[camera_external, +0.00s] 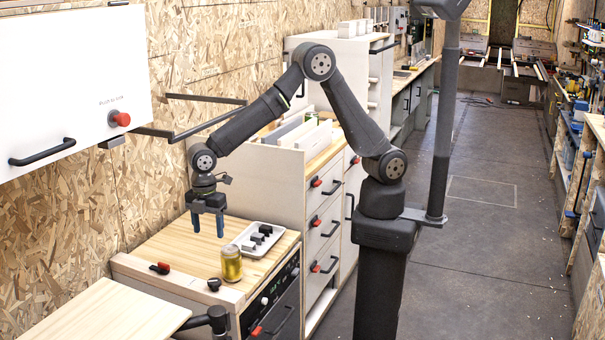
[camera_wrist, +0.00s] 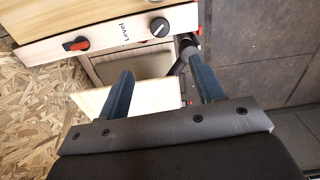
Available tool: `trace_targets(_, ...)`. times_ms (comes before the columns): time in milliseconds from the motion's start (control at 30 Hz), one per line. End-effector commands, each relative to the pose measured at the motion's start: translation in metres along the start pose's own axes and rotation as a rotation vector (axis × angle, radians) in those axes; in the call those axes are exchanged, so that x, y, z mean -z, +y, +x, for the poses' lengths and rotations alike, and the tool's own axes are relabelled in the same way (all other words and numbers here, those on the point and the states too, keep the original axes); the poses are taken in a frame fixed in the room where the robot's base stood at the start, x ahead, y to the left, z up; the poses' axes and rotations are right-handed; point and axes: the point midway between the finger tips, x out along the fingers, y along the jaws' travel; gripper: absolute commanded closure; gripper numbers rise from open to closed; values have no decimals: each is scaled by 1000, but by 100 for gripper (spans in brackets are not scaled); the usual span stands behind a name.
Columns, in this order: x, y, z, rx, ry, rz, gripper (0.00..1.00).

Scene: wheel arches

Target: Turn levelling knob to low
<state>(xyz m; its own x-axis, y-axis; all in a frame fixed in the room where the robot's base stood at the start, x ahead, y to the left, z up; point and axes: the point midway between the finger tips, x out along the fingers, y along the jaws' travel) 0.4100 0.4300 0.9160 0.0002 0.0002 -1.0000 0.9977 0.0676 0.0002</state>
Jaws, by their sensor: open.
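My gripper (camera_external: 208,228) points down above the wooden worktop, with its two blue fingers apart and empty. In the wrist view, my gripper (camera_wrist: 156,64) is open, with a gap between the fingers. A round black knob (camera_wrist: 160,27) with a white pointer mark sits on the light panel beside the printed word "Level" (camera_wrist: 123,35). It also shows as a small black knob (camera_external: 214,284) on the worktop's front strip. My fingers are apart from it. I cannot read any low or high marks around it.
A red-and-black switch (camera_wrist: 76,43) shares the panel and shows outside too (camera_external: 160,268). A yellow jar (camera_external: 231,265) and a white tray (camera_external: 238,244) of dark pieces stand close by. A wooden board (camera_external: 105,312) lies in front. A wall cabinet (camera_external: 70,85) hangs at left.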

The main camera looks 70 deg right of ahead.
Motion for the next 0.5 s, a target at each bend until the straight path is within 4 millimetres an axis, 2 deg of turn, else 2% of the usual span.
trace_targets(167, 0, 0, 16, 2, -2, 15, 39)
trace_targets(500, -1, -1, 88, 4, -4, 13, 39)
